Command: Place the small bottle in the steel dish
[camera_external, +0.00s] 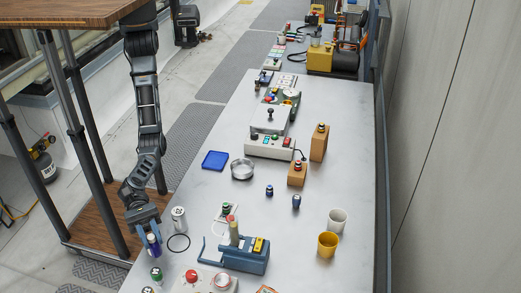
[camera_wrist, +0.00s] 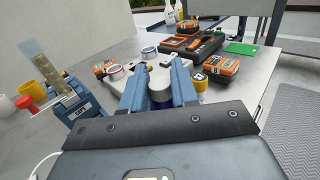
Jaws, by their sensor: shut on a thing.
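My gripper (camera_external: 149,230) is shut on a small bottle (camera_external: 153,244), dark blue with a pale top, near the table's left edge. In the wrist view the two blue fingers (camera_wrist: 157,86) close on the bottle from both sides, and its pale cap (camera_wrist: 160,76) shows between them. The bottle's lower part is largely hidden there. The steel dish (camera_external: 242,169), round, shallow and shiny, stands on the table farther back and to the right of my gripper. It looks empty. I cannot make it out in the wrist view.
A blue device (camera_external: 243,257) stands nearer the front. A blue tray (camera_external: 215,160) sits left of the dish. Two small dark blue items (camera_external: 269,190) stand mid-table; cups (camera_external: 328,244) stand at right.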

